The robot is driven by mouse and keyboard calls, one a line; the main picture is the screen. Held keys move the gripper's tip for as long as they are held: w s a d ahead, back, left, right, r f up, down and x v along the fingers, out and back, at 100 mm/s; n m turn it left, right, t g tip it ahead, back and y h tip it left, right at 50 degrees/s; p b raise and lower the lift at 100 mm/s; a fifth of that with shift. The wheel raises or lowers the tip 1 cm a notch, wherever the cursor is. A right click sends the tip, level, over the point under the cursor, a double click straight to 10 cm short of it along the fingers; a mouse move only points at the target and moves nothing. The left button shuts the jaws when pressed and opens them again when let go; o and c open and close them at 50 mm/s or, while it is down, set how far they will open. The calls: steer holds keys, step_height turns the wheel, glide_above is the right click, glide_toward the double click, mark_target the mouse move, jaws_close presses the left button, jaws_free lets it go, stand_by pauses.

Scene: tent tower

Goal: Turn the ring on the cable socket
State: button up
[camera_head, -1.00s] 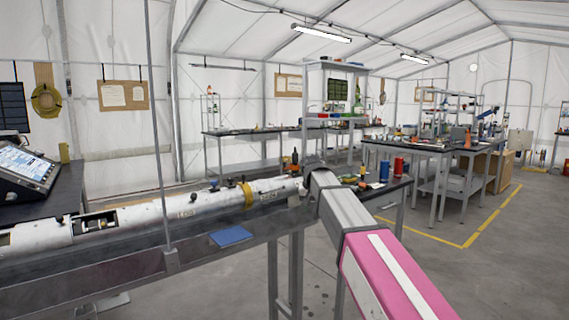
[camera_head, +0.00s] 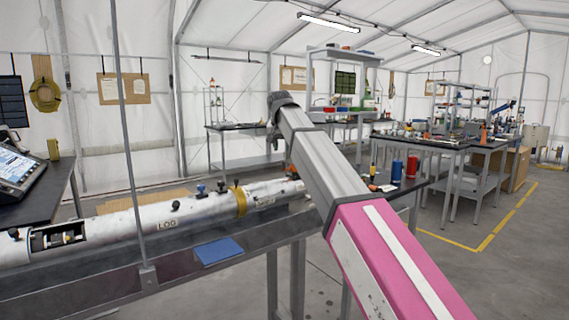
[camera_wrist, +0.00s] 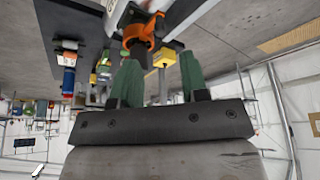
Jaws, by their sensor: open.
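A long white tube (camera_head: 130,226) lies along the bench, with a yellow band (camera_head: 240,200) and small black and blue knobs on top. I cannot tell which fitting is the cable socket in the head view. My gripper (camera_head: 273,138) is raised above the tube's right end. In the wrist view, which is upside down, my gripper (camera_wrist: 160,75) is open, its two green fingers apart with nothing held. An orange ring-like part (camera_wrist: 140,30) on a dark fitting shows beyond the fingertips, near a white cylinder (camera_wrist: 118,12). It may be the socket's ring; contact is not visible.
A blue pad (camera_head: 219,251) lies at the bench's front edge. Red (camera_head: 412,167) and blue (camera_head: 397,171) cans stand right of the tube. A thin upright post (camera_head: 128,150) rises before the bench. A tablet (camera_head: 18,166) is at far left. Grey floor is clear at right.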

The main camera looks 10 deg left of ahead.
steer(key=x, duration=0.7)
steer(key=shift+w+f, duration=0.15)
steer(key=shift+f, duration=0.25)
jaws_close()
